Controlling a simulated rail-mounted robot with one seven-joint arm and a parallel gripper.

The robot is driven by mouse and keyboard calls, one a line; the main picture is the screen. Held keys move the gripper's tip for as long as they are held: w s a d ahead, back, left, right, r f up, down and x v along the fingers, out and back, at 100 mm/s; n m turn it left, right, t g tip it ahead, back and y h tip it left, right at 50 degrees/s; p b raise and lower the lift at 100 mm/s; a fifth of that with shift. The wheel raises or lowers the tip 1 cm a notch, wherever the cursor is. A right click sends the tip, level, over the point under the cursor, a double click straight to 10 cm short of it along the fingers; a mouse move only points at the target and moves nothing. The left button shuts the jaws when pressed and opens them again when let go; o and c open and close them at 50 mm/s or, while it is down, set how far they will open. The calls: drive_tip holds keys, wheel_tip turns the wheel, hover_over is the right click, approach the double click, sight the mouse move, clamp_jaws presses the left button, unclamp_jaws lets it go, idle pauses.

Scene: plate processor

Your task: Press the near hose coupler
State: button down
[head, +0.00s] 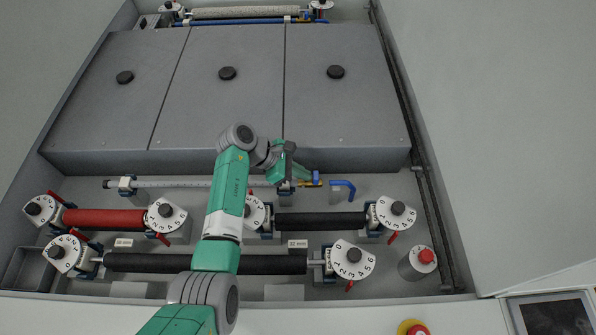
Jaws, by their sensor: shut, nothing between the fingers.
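The near hose coupler (317,182) looks like a small brass and blue fitting at the right end of a thin grey rod (165,184), in front of the grey covers. A bent blue hose end (343,187) lies just right of it. My gripper (287,188) is shut and empty, pointing down over the rod just left of the coupler. Its fingertips are small and partly hidden by my wrist, so I cannot tell whether they touch anything. A similar brass and blue fitting (303,17) shows at the far back.
Large grey covers (227,90) stand behind. In front lie a red roller (104,219) and black rollers (320,221), (150,263) between numbered white dials (354,258). A red button (426,257) is at right. My arm hides part of the middle.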

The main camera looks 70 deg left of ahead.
drive_tip(key=shift+w+d+r+p, duration=0.15)
drive_tip(key=shift+w+d+p, duration=0.1)
drive_tip(key=shift+w+p, duration=0.3)
drive_tip(key=shift+w+d+r+p, duration=0.1)
drive_tip(key=shift+w+d+p, duration=0.1)
drive_tip(key=shift+w+p, duration=0.3)
drive_tip(key=shift+f+b, duration=0.25)
drive_tip(key=shift+b, duration=0.05)
drive_tip(key=s, duration=0.1)
drive_tip(key=s+a+r+p, duration=0.1)
drive_tip(key=s, duration=0.1)
drive_tip(key=s+a+p, duration=0.1)
drive_tip(key=s, duration=0.1)
drive_tip(key=shift+s+a+r, duration=0.1)
drive_tip(key=shift+r, duration=0.15)
drive_tip(key=v, duration=0.8)
drive_tip(key=shift+p, duration=0.45)
